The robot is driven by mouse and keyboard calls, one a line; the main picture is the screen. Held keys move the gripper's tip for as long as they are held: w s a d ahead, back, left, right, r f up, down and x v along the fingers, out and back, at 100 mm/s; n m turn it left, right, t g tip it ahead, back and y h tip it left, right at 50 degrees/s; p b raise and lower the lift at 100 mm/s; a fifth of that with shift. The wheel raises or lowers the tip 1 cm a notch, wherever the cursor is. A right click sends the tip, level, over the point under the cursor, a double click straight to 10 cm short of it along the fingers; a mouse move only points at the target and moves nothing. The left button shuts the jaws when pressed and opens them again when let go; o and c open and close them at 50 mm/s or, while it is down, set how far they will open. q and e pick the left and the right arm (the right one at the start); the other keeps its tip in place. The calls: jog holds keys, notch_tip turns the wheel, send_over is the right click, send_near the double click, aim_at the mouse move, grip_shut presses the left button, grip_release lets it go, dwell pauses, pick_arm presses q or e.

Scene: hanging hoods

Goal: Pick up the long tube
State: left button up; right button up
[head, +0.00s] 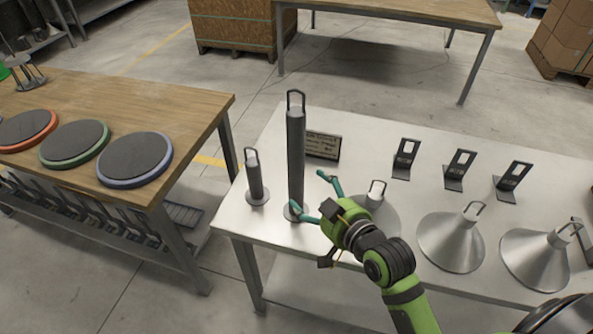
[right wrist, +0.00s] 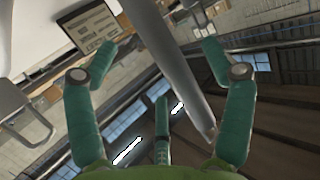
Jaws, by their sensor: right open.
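The long tube (head: 296,150) is a tall dark grey cylinder with a wire loop on top and a round base. It stands upright near the left end of the white table. My right gripper (head: 308,190) is open just right of its lower part, one finger in front of the tube's foot and one farther back. In the right wrist view the tube (right wrist: 165,50) runs slantwise between the open fingers (right wrist: 158,48); I cannot tell whether they touch it. My left gripper is not in view.
A short tube (head: 255,178) stands left of the long one. A small sign (head: 323,145) stands behind. Metal cones with loops (head: 452,243) and angled brackets (head: 459,170) fill the table to the right. A wooden table (head: 190,98) with round discs stands left, across a gap.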

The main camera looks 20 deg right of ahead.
aim_at(304, 146)
jog(key=w+r+t, duration=0.1)
jog(key=r, duration=0.1)
jog(key=w+r+t, duration=0.1)
jog(key=r, duration=0.2)
jog(key=w+d+r+t, duration=0.1)
jog(key=r, duration=0.2)
jog(key=w, duration=0.2)
jog(key=w+a+p, duration=0.1)
jog(key=w+p, duration=0.1)
jog(key=w, duration=0.1)
jog(key=shift+w+a+f, duration=0.2)
jog(key=shift+w+f, duration=0.05)
jog(key=shift+w, duration=0.1)
jog(key=shift+w+f, duration=0.1)
jog(key=shift+w, duration=0.3)
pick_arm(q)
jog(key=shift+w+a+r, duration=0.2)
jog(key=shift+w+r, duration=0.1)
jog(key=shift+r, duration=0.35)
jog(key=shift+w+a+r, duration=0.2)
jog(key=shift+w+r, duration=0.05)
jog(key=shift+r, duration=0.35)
pick_arm(e)
grip_shut()
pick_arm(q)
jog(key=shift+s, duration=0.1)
